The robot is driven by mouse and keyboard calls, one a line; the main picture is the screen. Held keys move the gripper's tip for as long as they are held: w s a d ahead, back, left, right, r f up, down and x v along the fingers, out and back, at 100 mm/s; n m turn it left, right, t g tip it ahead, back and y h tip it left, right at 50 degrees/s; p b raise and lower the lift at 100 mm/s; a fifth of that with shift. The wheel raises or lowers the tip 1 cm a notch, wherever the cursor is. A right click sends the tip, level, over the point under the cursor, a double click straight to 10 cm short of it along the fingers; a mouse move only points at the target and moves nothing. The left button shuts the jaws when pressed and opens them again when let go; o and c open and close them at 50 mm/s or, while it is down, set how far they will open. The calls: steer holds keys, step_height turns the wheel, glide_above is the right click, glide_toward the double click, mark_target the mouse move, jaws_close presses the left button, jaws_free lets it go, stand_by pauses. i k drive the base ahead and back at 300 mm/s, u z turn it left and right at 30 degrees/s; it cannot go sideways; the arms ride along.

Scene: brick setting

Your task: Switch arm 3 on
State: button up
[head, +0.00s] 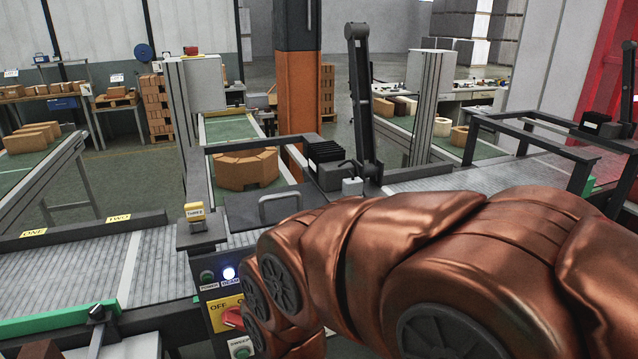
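A control panel stands below the yellow label THREE (194,210). It has a dark button (207,276) marked POWER and a lit white-blue lamp (229,273) beside it. Below them is a yellow plate (221,308) reading OFF, with a red rotary switch (233,318) on it, partly covered by my copper-coloured arm. The switch's exact setting cannot be read. A black upright arm (361,95) rises behind the panel. My arm fills the lower right; my gripper is out of sight.
A brick block (246,169) sits behind a dark cover with a handle (280,205). Roller conveyors (62,275) run left and right, with labels ONE (33,233) and TWO (118,218). An orange pillar (298,95) stands behind. Black rails edge the conveyors.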

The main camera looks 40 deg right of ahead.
mark_target(231, 317)
steer(key=z, duration=0.9)
steer(key=k, duration=1.2)
steer(key=u, duration=1.4)
steer(key=i, duration=0.5)
steer(key=u, duration=0.1)
